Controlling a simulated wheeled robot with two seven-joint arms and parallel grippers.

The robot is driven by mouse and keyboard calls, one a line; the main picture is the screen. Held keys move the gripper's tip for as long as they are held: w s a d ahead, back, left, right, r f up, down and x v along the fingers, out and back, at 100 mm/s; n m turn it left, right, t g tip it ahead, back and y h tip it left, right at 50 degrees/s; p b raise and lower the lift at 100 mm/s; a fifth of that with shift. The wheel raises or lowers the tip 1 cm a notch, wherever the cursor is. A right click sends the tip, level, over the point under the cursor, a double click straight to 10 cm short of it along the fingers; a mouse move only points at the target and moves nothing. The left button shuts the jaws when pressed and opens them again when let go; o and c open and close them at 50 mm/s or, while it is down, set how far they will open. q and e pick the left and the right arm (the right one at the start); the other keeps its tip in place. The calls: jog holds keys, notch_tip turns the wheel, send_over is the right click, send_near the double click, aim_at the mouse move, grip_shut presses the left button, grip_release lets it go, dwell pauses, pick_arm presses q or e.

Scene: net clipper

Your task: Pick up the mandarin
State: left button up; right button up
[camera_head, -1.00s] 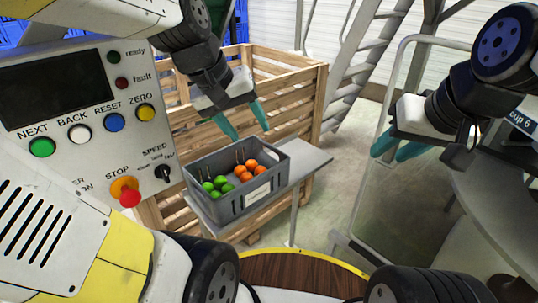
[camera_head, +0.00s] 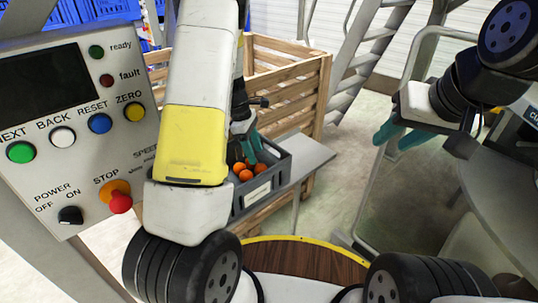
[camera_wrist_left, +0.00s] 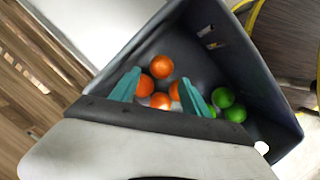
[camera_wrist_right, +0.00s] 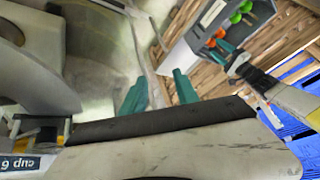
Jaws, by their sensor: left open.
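Several orange mandarins (camera_head: 246,175) lie in a grey crate (camera_head: 278,176). My right gripper (camera_head: 391,142) is open and empty, away from the crate at the right.
Green limes (camera_wrist_left: 235,113) share the crate, beside the mandarins. The crate stands on a grey shelf (camera_head: 308,158) before a wooden slatted bin (camera_head: 300,88). A control panel (camera_head: 75,130) is at the left. A grey round table (camera_head: 500,205) is at the right.

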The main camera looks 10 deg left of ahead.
aim_at(260, 165)
pick_arm(q)
jog(key=x, duration=0.6)
jog(key=shift+s+d+f, duration=0.1)
jog(key=shift+s+f, duration=0.05)
jog(key=shift+f, duration=0.1)
jog(key=shift+r, duration=0.1)
jog(key=c, duration=1.1)
